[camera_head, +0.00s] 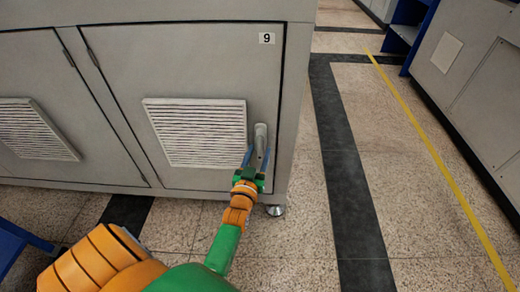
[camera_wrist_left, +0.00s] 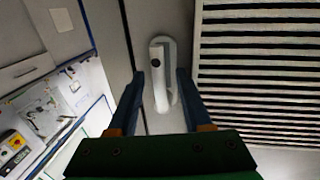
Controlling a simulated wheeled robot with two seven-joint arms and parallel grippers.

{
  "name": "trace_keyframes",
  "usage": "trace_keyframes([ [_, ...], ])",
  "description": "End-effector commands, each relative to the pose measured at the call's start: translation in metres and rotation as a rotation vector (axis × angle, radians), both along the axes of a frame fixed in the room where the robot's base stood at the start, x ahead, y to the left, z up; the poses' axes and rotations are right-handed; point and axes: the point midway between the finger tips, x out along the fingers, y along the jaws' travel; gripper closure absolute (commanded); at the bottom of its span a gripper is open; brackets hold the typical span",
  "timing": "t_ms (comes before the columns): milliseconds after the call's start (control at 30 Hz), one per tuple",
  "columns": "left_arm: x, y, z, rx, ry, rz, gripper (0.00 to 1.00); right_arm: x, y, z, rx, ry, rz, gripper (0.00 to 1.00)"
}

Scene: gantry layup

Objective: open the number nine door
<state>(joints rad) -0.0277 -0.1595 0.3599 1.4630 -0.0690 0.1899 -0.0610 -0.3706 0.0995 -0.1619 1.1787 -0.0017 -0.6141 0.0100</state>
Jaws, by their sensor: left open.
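The number nine door (camera_head: 120,70) is a grey cabinet door with a "9" label (camera_head: 266,38) at its top right and a white louvred vent (camera_head: 196,130). It looks closed. Its light grey handle (camera_head: 261,136) is upright near the right edge. My left gripper (camera_head: 257,162) is at the handle, and its fingers are open. In the left wrist view the open fingers (camera_wrist_left: 160,85) stand on either side of the handle (camera_wrist_left: 160,72), with gaps visible; I cannot tell whether either touches it. My right gripper is not in view.
Another vented door (camera_head: 30,128) is on the left. The cabinet's foot (camera_head: 275,210) stands on the tiled floor. To the right is free floor with a dark strip (camera_head: 350,170) and a yellow line (camera_head: 430,145), then another grey cabinet (camera_head: 475,70).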

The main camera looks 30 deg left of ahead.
Motion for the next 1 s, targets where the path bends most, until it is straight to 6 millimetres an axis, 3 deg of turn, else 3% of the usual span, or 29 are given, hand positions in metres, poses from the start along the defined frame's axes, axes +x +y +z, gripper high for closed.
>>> trace_keyframes([
  [33, 0.0000, -0.0001, -0.0001, 0.000, 0.000, 0.000, 0.50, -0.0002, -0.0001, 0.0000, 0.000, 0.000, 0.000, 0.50],
  [200, 0.0001, -0.0002, -0.0003, 0.000, 0.001, -0.001, 0.96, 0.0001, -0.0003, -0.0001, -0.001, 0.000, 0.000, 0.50],
  [233, 0.0000, -0.0001, -0.0003, 0.000, 0.001, -0.001, 1.00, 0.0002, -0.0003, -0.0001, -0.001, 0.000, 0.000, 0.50],
  [1000, 0.0000, -0.0002, -0.0009, -0.001, 0.002, -0.001, 1.00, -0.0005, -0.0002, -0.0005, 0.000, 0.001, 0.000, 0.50],
])
